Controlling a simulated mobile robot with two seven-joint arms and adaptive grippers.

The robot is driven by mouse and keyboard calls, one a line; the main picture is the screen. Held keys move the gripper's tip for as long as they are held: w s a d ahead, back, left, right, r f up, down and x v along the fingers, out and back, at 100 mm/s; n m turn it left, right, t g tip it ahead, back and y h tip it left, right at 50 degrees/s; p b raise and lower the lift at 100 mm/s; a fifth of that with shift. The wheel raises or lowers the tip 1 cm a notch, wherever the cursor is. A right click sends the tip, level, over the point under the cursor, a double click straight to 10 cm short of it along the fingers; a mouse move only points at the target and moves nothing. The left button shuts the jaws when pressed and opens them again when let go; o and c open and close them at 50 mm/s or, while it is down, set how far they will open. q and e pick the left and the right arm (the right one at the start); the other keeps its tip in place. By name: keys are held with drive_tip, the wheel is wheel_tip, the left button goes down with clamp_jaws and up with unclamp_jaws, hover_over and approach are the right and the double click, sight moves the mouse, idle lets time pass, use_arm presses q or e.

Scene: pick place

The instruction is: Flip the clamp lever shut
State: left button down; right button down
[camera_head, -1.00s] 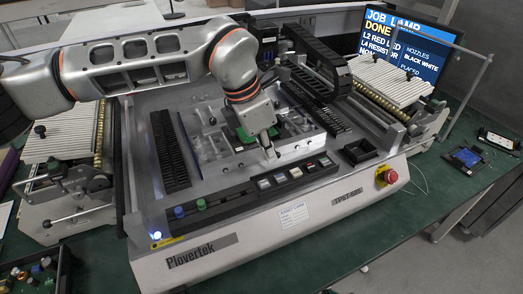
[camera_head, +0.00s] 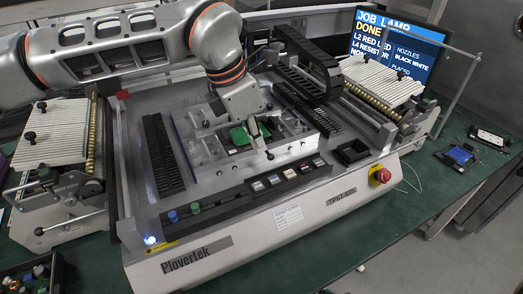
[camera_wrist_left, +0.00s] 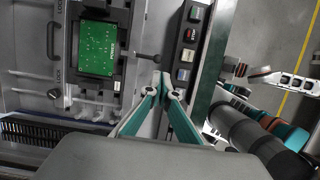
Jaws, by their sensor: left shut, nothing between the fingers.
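My left gripper (camera_head: 267,153) is shut and empty, pointing down at the front side of the board fixture. In the left wrist view its fingertips (camera_wrist_left: 162,78) meet just beside a short dark lever (camera_wrist_left: 148,57) at the fixture's edge. Whether they touch it I cannot tell. This looks like the clamp lever; in the head view I cannot pick it out beside the gripper. A green circuit board (camera_wrist_left: 97,48) lies in the dark fixture frame (camera_wrist_left: 123,73), and it also shows in the head view (camera_head: 238,136). My right gripper is out of view.
A row of push buttons (camera_head: 274,180) runs along the machine's front, close to the gripper. A LOCK label and a black bar handle (camera_wrist_left: 50,39) are behind the board. A red stop button (camera_head: 383,175) is at front right, and a small black tray (camera_head: 352,152) nearby.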

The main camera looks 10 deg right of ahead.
use_arm(q)
drive_tip(key=v, duration=0.8)
